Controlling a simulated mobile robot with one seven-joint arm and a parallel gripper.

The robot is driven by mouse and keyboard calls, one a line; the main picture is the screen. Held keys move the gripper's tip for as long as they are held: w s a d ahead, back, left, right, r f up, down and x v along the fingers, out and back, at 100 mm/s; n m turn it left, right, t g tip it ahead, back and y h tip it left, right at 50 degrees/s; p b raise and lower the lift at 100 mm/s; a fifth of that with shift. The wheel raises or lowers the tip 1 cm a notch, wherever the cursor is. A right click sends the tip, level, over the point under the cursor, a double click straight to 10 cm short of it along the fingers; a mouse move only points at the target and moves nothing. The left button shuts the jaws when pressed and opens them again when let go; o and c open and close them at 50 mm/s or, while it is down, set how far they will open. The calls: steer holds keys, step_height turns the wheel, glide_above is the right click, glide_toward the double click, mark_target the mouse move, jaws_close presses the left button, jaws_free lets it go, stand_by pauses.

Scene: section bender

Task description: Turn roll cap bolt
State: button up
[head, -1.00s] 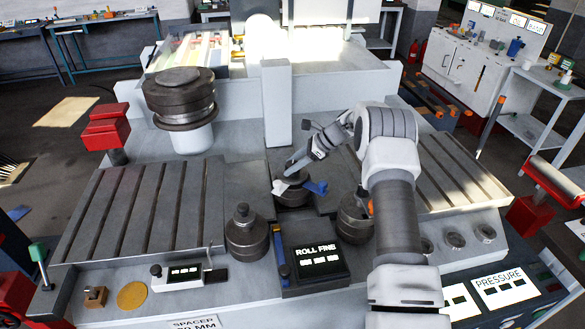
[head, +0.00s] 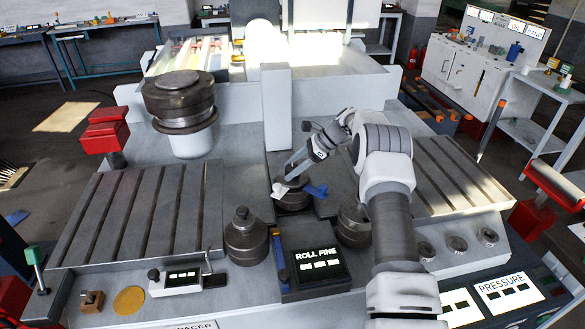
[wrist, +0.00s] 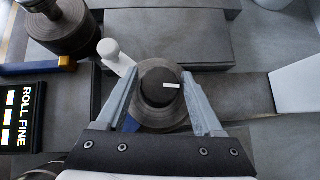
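The roll cap bolt (wrist: 160,82) is a dark round cap with a white mark, on top of the middle roll. The middle roll (head: 293,201) stands between two other rolls in the head view; its grey disc (wrist: 160,118) shows under the cap in the wrist view. My gripper (wrist: 160,76) is open, with one finger on each side of the cap. I see no clear contact between fingers and cap. In the head view, my gripper (head: 291,172) reaches down to the middle roll from the right, and the bolt is largely hidden there.
A left roll (head: 244,238) and a right roll (head: 353,222) stand nearby. A white round-ended lever (wrist: 115,55) sits close to my left finger. The ROLL FINE panel (head: 316,264) is in front. A white post (head: 277,105) rises behind. A slotted plate (head: 135,215) lies left.

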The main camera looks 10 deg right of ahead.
steer(key=shift+o, duration=0.9)
steer(key=shift+d+r, duration=0.1)
steer(key=v, duration=1.7)
steer(key=shift+r, duration=0.2)
steer(key=s+a+r+n+t+h, duration=0.1)
steer(key=s+a+r+n+h, duration=0.3)
steer(key=s+r, duration=0.45)
steer(key=s+a+r+n+h, duration=0.2)
steer(key=s+a+r+n, duration=0.3)
steer(key=s+a+r, duration=0.4)
steer(key=s+f+n+t+h, duration=0.1)
steer(key=s+f+n, duration=0.1)
steer(key=s, duration=0.6)
steer(key=s+f+n+t+h, duration=0.1)
steer(key=s+n, duration=0.4)
steer(key=s, duration=0.3)
steer(key=s+f+n+t+h, duration=0.1)
steer(key=s+f+n, duration=0.1)
steer(key=s, duration=0.7)
steer(key=shift+d+f+n, duration=0.3)
steer(key=shift+f+n, duration=0.05)
steer(key=shift+n, duration=0.45)
